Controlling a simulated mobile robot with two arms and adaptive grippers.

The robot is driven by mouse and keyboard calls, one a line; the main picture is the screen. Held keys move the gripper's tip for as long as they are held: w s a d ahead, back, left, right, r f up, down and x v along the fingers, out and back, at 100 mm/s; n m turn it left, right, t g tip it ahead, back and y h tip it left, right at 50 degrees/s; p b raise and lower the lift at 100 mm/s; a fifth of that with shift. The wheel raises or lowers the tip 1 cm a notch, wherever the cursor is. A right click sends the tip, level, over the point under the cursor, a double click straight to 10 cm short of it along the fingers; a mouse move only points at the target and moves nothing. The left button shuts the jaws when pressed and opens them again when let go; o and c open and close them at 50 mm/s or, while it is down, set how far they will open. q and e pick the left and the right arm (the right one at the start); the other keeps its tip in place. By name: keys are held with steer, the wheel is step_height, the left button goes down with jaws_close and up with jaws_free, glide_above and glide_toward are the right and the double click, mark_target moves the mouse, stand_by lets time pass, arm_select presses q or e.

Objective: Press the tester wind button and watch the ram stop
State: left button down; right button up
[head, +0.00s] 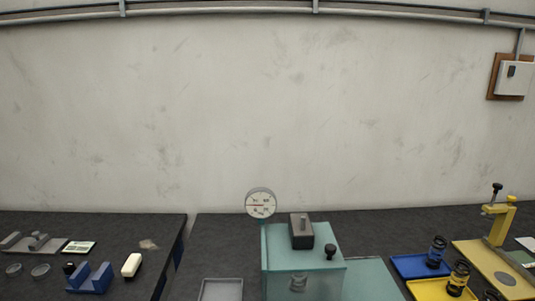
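The tester is a teal machine (277,246) at the bottom centre, with a round white-faced dial gauge (261,204) standing at its back left. A dark block (301,231) with a grey raised part sits on its top. A black knob (330,251) stands near its front right. A grey round part (298,283) shows low at its front, cut close to the frame edge. I cannot tell which part is the wind button or the ram. Neither of my grippers is in view.
A grey tray (221,290) lies left of the tester. A blue block (91,279) and white block (131,265) sit on the left bench, across a gap.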

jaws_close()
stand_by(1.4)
